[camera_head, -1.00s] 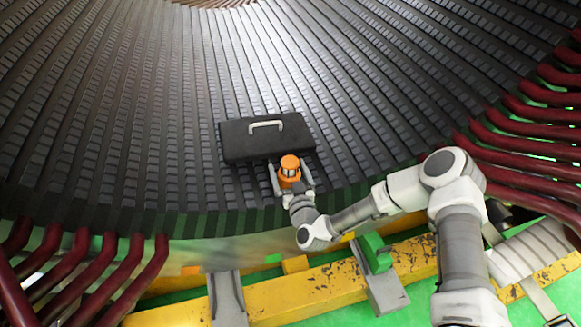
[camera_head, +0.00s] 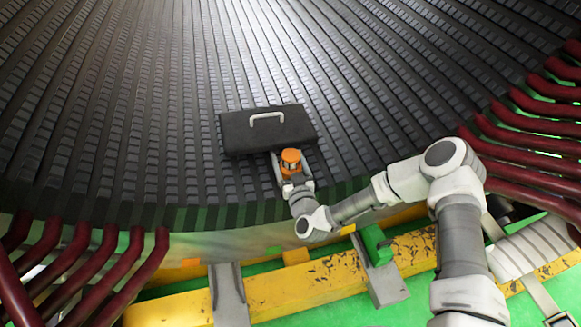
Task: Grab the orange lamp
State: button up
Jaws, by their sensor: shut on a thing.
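The orange lamp (camera_head: 290,157) stands near the lower edge of the dark ribbed stator surface, just in front of a black case. My gripper (camera_head: 291,170) is around the lamp, with one finger on its left and one on its right, and is shut on it. The lamp's top shows between the fingers; its lower part is partly hidden by my gripper. I cannot tell whether the lamp is lifted off the surface.
The black case (camera_head: 268,131) with a pale handle lies directly behind the lamp. Dark red pipes (camera_head: 525,130) line the right side, and more pipes (camera_head: 75,270) stand at the lower left. A yellow beam (camera_head: 310,286) runs along the front. The ribbed surface left of the case is clear.

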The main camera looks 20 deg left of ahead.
jog(key=shift+c, duration=1.1)
